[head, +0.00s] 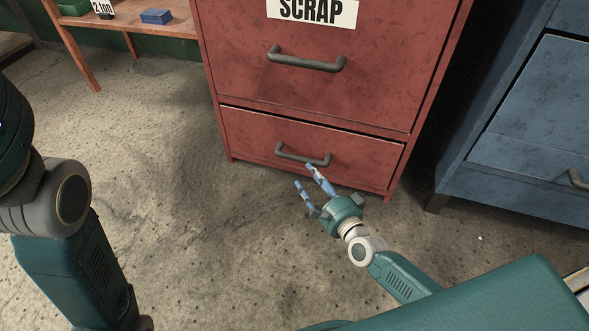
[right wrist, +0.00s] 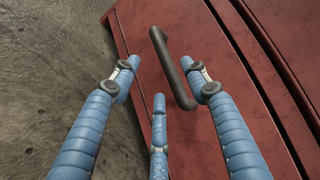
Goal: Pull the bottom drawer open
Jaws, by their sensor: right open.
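The bottom drawer (head: 245,137) is the low red front of a red cabinet, with a dark seam and thin light edge along its top; it looks closed or nearly so. Its dark bar handle (head: 303,157) runs across the upper middle. My right gripper (head: 304,176) is open, with blue fingers pointing up at the handle from just below. In the right wrist view the handle (right wrist: 172,68) lies between the spread fingers, nearer the right one; the gripper (right wrist: 160,85) is not closed on it, and I cannot tell whether they touch. My left gripper is out of view.
The upper red drawer (head: 325,95) has its own handle (head: 306,60) and a SCRAP label (head: 312,10). A blue cabinet (head: 540,110) stands close at the right. A wooden shelf (head: 150,30) stands at the back left. The concrete floor (head: 160,200) before the cabinet is clear.

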